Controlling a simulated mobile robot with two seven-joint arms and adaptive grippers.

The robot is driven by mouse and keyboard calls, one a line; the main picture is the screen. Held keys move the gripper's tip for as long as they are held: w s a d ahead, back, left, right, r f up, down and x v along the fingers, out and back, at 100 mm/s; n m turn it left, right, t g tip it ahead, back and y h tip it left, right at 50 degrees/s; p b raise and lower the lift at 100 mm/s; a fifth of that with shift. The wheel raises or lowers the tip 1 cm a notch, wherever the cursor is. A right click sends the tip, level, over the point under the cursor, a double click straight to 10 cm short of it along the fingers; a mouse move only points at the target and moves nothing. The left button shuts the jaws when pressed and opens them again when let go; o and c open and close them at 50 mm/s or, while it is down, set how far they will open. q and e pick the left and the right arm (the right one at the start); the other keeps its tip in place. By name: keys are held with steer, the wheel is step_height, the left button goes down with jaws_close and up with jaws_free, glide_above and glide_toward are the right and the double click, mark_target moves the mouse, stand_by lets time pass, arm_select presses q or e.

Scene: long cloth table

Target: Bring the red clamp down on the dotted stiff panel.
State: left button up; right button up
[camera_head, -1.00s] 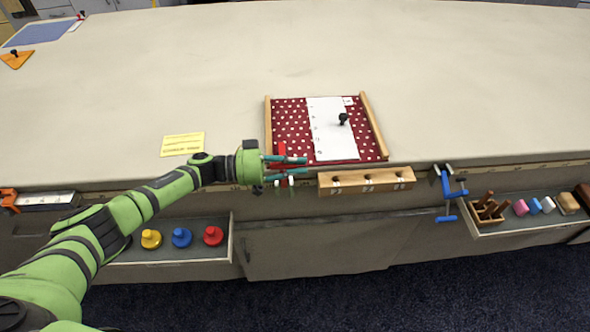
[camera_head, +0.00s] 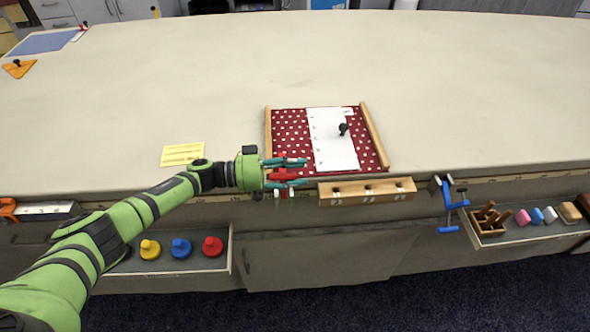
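A red panel with white dots (camera_head: 291,135) lies between two wooden side rails near the table's front edge. A white strip with small marks (camera_head: 334,150) and a black knob (camera_head: 343,129) lies over it. The red clamp (camera_head: 283,174) is at the panel's front left corner, partly hidden by my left gripper (camera_head: 288,173). The gripper's teal fingers are spread on either side of the red part, with visible space between them. I cannot tell whether the clamp touches the panel. My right gripper is not in view.
A wooden block with holes (camera_head: 367,191) is on the front edge, right of the gripper. A blue clamp (camera_head: 449,202) hangs further right by an open drawer of small items. Yellow, blue and red knobs (camera_head: 212,246) sit in the left drawer. A yellow note (camera_head: 182,154) lies left.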

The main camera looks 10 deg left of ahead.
arm_select(q)
steer(key=v, duration=1.2)
stand_by(0.5)
